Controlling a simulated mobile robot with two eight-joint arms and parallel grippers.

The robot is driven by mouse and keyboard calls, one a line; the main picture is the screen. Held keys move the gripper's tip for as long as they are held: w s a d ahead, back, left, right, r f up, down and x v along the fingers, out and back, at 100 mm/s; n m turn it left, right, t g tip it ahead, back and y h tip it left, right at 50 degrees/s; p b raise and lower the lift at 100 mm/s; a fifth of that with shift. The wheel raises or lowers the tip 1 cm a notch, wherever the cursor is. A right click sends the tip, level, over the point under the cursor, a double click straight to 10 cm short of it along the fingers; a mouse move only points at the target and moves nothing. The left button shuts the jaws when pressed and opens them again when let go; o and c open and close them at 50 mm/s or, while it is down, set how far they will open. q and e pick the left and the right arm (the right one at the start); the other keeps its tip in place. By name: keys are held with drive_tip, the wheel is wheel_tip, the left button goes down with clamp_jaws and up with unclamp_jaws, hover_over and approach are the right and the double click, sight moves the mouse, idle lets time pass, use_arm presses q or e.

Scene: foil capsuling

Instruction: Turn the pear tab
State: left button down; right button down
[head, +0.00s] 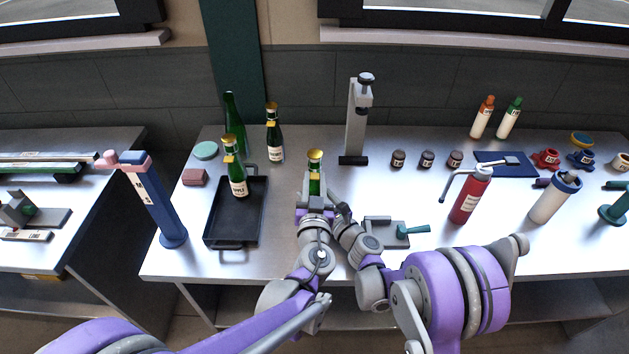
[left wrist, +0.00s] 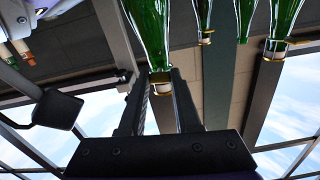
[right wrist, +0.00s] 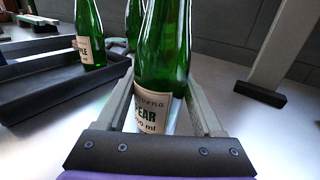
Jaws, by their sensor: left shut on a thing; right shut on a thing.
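The pear bottle (head: 315,184) is green and upright, with a gold top (head: 315,156). Its label, partly hidden, shows in the right wrist view (right wrist: 155,108). My right gripper (right wrist: 160,75) is shut on the bottle's body, a finger on each side. In the left wrist view, which is upside down, my left gripper (left wrist: 161,82) has its dark fingers around the top of the bottle (left wrist: 151,30), at the gold band. I cannot make out the pear tab separately from the fingers. In the head view both hands crowd the bottle's near side and hide its lower part.
A black tray (head: 222,238) with one bottle (head: 237,180) stands left; two more bottles (head: 234,125) (head: 274,140) are behind. A grey stand (head: 355,125) rises behind right. A small clamp (head: 385,232) and a red extinguisher-like bottle (head: 468,198) are to the right.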

use_arm(q)
drive_tip(key=shift+n, duration=0.6)
drive_tip(key=c, duration=0.6)
unclamp_jaws()
drive_tip(key=s, duration=1.2)
drive_tip(key=shift+a, duration=0.1)
